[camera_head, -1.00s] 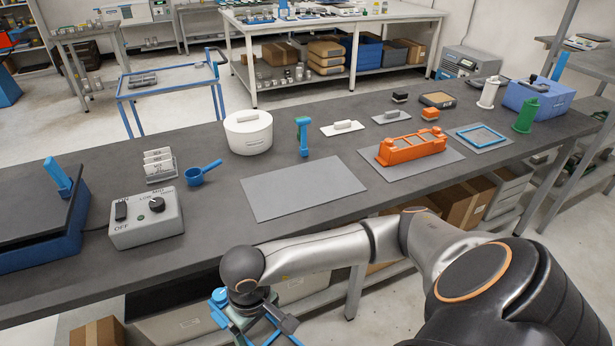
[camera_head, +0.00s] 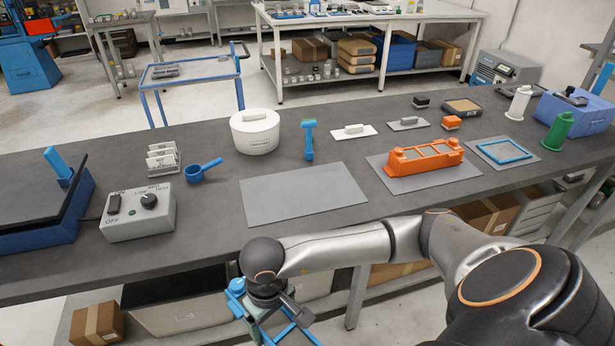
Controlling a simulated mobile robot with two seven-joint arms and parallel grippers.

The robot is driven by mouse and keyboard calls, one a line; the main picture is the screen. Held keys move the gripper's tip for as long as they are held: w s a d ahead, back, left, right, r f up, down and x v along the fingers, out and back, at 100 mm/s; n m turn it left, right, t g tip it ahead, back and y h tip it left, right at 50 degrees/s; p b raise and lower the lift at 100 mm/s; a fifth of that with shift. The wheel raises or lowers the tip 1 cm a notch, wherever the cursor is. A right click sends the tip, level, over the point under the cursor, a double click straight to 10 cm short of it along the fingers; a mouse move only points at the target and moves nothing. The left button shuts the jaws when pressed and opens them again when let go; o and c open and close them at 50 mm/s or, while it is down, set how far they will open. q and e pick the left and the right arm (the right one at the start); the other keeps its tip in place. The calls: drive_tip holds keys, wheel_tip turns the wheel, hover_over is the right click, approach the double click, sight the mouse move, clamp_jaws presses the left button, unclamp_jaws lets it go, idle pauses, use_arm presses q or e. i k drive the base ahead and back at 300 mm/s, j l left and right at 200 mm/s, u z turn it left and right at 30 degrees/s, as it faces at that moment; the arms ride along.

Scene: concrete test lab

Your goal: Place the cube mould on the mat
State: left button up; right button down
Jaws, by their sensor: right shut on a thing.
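My right gripper (camera_head: 276,308) is low at the bottom of the head view, in front of the bench edge, with its arm coming in from the right. It is shut on a blue and teal thing, which looks like the cube mould (camera_head: 288,334); the bottom edge of the picture cuts it off, and the gripper hides part of it. A flat, empty grey mat (camera_head: 305,195) lies on the bench beyond and above the gripper. My left gripper is out of view.
An orange mould (camera_head: 425,158) on a grey sheet and a blue frame (camera_head: 503,150) on another stand to the right. A white pot (camera_head: 255,132) and blue-handled tool (camera_head: 308,140) stand behind the mat. A blue scoop (camera_head: 203,170) and control box (camera_head: 138,212) are left.

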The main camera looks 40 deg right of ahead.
sight(301, 190)
drive_tip(key=k+l, duration=0.1)
drive_tip(key=l, duration=0.25)
drive_tip(key=k+l+u, duration=0.1)
drive_tip(key=l, duration=0.3)
drive_tip(key=k+l, duration=0.1)
drive_tip(key=l, duration=0.25)
drive_tip(key=k+l+u, duration=0.1)
drive_tip(key=l, duration=0.25)
